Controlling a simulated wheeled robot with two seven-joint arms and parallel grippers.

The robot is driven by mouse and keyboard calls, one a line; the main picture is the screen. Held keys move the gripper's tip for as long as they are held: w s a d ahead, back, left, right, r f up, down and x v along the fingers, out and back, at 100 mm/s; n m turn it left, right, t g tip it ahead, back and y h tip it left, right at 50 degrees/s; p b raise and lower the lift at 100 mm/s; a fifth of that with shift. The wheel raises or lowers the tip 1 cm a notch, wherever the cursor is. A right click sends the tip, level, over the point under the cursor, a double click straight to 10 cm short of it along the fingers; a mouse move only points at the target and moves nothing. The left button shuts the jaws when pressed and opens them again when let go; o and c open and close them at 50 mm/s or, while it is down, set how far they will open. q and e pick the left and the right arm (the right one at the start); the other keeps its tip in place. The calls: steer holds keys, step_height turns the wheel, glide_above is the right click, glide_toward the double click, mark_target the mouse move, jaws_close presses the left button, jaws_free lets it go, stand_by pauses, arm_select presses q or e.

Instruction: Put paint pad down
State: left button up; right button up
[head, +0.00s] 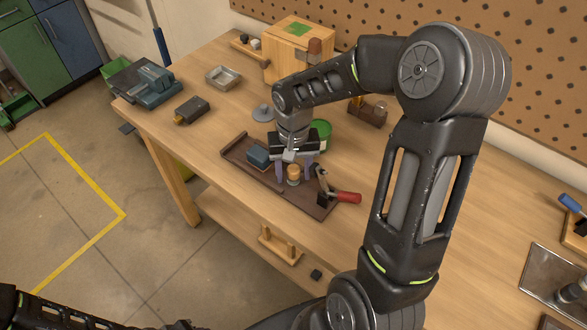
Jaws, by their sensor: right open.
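A dark brown tray (234,151) lies on the wooden workbench. A small blue-grey block (258,155), which may be the paint pad, rests in its left part. My right gripper (294,171) points down over the tray with its fingers apart. A small item with a round wooden top (293,176) stands between or just in front of the fingers; I cannot tell whether they touch it. My left arm shows only at the bottom left edge, and its gripper is out of view.
A red-handled tool (347,198) lies at the tray's right end.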

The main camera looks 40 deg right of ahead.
mark_target(293, 168)
step_height(293, 168, up, 12)
steer(key=shift+r+b, duration=0.15)
steer(key=shift+b, duration=0.25)
stand_by(0.9)
